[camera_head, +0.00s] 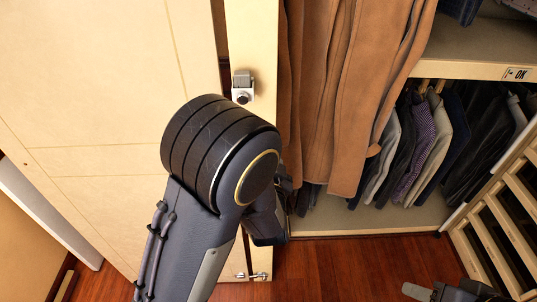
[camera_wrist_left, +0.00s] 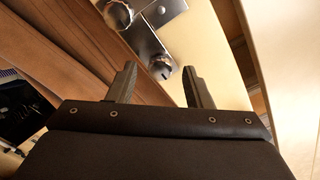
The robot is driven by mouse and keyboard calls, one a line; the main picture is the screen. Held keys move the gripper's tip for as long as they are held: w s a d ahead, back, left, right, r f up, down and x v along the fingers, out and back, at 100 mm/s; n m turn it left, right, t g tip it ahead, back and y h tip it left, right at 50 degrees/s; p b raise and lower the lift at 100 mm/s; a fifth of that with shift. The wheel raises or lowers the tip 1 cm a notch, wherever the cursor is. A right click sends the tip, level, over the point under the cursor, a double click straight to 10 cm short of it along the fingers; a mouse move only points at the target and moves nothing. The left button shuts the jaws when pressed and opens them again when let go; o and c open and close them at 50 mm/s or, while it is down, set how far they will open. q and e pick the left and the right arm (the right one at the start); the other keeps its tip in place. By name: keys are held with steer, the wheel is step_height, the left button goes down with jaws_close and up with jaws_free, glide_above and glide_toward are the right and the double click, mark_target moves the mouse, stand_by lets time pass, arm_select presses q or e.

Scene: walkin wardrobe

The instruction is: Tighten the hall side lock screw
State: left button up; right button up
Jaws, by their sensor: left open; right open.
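In the left wrist view a metal plate carries a rounded, slotted screw-like piece (camera_wrist_left: 161,68), just beyond my fingertips. A second round metal knob (camera_wrist_left: 120,13) sits further up on more metal hardware. My left gripper (camera_wrist_left: 160,75) is open and empty, with its two fingers apart and pointing towards the plate; contact is not visible. In the head view my left arm hides most of that gripper. A metal lock with a dark round centre (camera_head: 242,90) shows on the pale wooden upright above my arm. My right gripper (camera_head: 418,291) is at the bottom right, partly cut off, apart from the lock.
A pale door panel (camera_head: 95,75) fills the left. A small metal latch (camera_head: 253,276) is low on the upright. Brown garments (camera_head: 335,85) hang just right of the upright. Shelves, hanging jackets (camera_head: 422,140) and a slatted rack (camera_head: 505,215) stand right. Wooden floor (camera_head: 345,265) is clear below.

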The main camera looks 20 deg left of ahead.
arm_select(q)
steer(key=b+v, duration=0.1)
steer(key=v, duration=0.6)
steer(key=shift+s, duration=0.35)
steer(key=shift+d, duration=0.1)
steer(key=s+a+n+g+h, duration=0.3)
steer(key=s+a+g+h, duration=0.1)
steer(key=s, duration=0.5)
steer(key=s+a+n+g+h, duration=0.3)
steer(key=s+g, duration=0.4)
steer(key=s, duration=0.3)
steer(key=shift+s+a+r+g+h, duration=0.25)
steer(key=shift+a+r+h, duration=0.2)
steer(key=shift+h, duration=0.45)
steer(key=shift+s+a+f, duration=0.15)
steer(key=shift+c, duration=0.5)
